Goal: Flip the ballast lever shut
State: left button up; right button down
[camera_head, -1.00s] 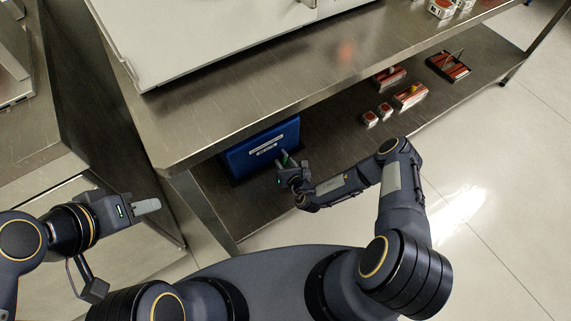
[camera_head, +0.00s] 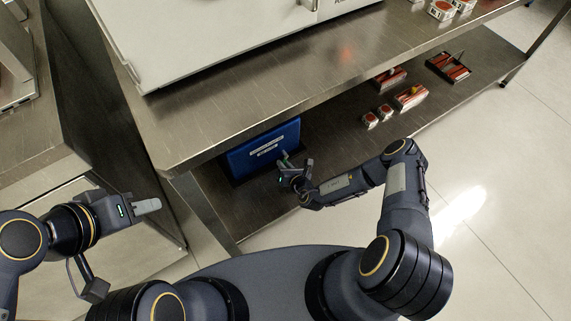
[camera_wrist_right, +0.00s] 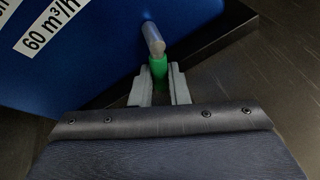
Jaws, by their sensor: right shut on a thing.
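The ballast lever shows in the right wrist view as a grey metal rod (camera_wrist_right: 152,38) with a green end (camera_wrist_right: 158,68), standing out from the face of a blue box (camera_wrist_right: 95,70). In the head view the blue box (camera_head: 250,153) stands on the lower shelf at its left end. My right gripper (camera_head: 289,162) is at the right side of the box. In the wrist view its two grey fingers (camera_wrist_right: 160,85) are closed around the green end.
The steel upper shelf (camera_head: 230,112) overhangs the box. Red and white boxes (camera_head: 385,111) and a dark red tray (camera_head: 449,67) lie further right on the lower shelf (camera_head: 340,130). The shelf between them and the blue box is clear.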

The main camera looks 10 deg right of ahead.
jog(key=shift+s+a+r+m+y, duration=0.1)
jog(key=shift+a+r+m+y, duration=0.1)
jog(key=shift+m+y, duration=0.35)
jog(key=shift+a+r+m+g+y, duration=0.1)
jog(key=shift+a+m+g+y, duration=0.2)
jog(key=shift+m, duration=0.35)
jog(key=shift+s+a+r+m+g+y+b, duration=0.1)
jog(key=shift+r+m+g+y+b, duration=0.05)
jog(key=shift+m+y+b, duration=0.3)
jog(key=shift+s+r+m+g+y+b, duration=0.15)
jog(key=shift+m+y+b, duration=0.15)
jog(key=shift+m, duration=0.15)
jog(key=m+y+b, duration=0.1)
jog(key=b, duration=0.1)
jog(key=r+m+y+b, duration=0.1)
jog(key=shift+a+m+b, duration=0.2)
jog(key=shift+m+b, duration=0.2)
jog(key=shift+r+m+y+b, duration=0.45)
jog(key=shift+m+b, duration=0.25)
jog(key=shift+b, duration=0.3)
jog(key=shift+r, duration=0.1)
jog(key=shift+r+m, duration=0.1)
jog(key=shift+m, duration=0.2)
jog(key=c, duration=1.4)
grip_release()
